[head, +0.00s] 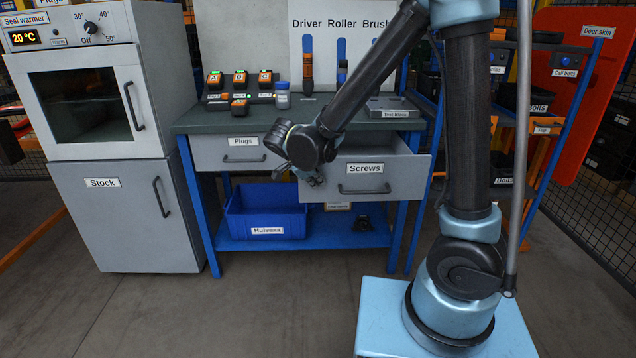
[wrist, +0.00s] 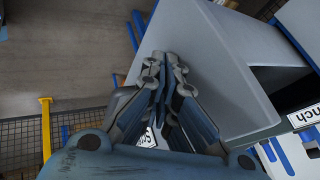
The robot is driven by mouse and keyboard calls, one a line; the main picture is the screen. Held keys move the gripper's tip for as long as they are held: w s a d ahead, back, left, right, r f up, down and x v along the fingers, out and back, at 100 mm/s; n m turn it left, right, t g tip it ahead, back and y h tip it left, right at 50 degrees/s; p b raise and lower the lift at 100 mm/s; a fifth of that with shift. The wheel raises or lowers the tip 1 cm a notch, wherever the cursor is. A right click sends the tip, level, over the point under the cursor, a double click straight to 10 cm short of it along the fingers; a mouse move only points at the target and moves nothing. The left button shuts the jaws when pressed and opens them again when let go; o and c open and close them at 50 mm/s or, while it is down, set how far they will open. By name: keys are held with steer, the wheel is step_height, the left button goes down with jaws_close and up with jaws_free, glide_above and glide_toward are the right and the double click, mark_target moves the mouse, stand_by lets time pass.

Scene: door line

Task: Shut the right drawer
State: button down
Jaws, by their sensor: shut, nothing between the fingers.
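The right drawer, labelled Screws (head: 395,178), is grey and stands pulled out of the workbench, its front well forward of the Plugs drawer beside it. It has a dark bar handle (head: 367,190). My gripper (head: 314,182) is at the left end of the drawer front, left of the handle. Its fingers are shut and empty. In the wrist view the shut fingertips (wrist: 163,60) lie over the grey drawer (wrist: 205,65), and part of a label shows behind the fingers. I cannot tell whether they touch the drawer.
The Plugs drawer (head: 232,154) is at the left of the bench. A blue bin (head: 266,217) sits on the blue lower shelf (head: 345,238). The Stock cabinet (head: 112,222) with the seal warmer (head: 82,98) above stands left. Bare floor lies in front.

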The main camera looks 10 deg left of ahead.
steer(key=shift+w, duration=0.15)
steer(key=w+a, duration=0.1)
steer(key=w, duration=0.5)
steer(key=w+a, duration=0.2)
steer(key=w, duration=0.5)
steer(key=w+a, duration=0.2)
steer(key=w, duration=0.5)
steer(key=shift+w, duration=0.25)
